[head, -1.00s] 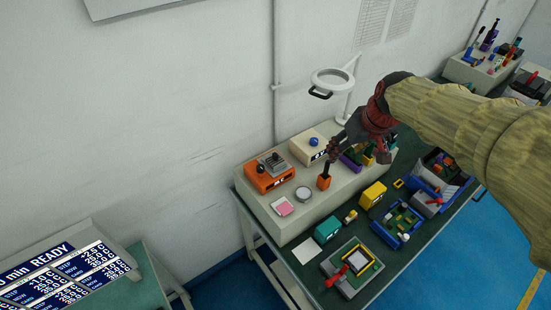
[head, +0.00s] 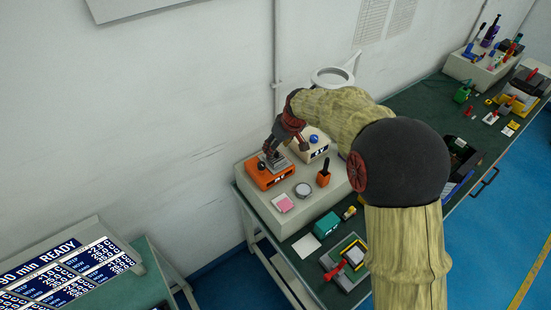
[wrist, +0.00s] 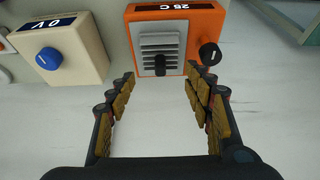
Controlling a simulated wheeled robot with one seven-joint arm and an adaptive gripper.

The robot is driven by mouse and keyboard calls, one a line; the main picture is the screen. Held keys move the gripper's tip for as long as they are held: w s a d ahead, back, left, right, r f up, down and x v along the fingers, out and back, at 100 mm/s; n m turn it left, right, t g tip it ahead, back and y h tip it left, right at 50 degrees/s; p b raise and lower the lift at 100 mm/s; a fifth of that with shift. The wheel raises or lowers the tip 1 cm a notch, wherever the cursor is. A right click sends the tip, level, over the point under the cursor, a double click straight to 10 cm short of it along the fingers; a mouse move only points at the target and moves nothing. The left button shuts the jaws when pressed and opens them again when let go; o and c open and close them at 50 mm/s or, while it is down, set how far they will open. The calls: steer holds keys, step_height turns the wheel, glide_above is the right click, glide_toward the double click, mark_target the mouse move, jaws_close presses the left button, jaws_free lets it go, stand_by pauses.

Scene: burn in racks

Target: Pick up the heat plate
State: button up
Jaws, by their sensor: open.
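The heat plate looks to be the grey ribbed block with a black knob (wrist: 160,45) that rests on an orange box (wrist: 205,22) marked 25 C. The box also has a black dial on one side. In the head view the orange box (head: 262,181) is at the left end of the beige shelf, and the grey block is partly hidden by my gripper (head: 272,155). In the wrist view my gripper (wrist: 160,82) is open and empty. Its fingertips point at the block, one to each side of its knob, and a gap shows short of the block.
A beige box with a blue knob (wrist: 60,47) stands beside the orange one. On the beige shelf (head: 265,210) are a pink pad (head: 283,203), a round dish (head: 303,190) and an orange holder (head: 323,177). A lamp and wall are behind.

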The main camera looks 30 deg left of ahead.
mark_target(277, 152)
steer(key=x, duration=0.4)
steer(key=shift+s+d+f, duration=0.2)
steer(key=shift+d, duration=0.05)
steer(key=shift+w+a+f, duration=0.1)
steer(key=shift+a+f, duration=0.1)
steer(key=shift+f, duration=0.2)
steer(key=shift+d, duration=0.1)
steer(key=shift+c, duration=0.3)
steer(key=shift+r, duration=0.1)
steer(key=c, duration=1.1)
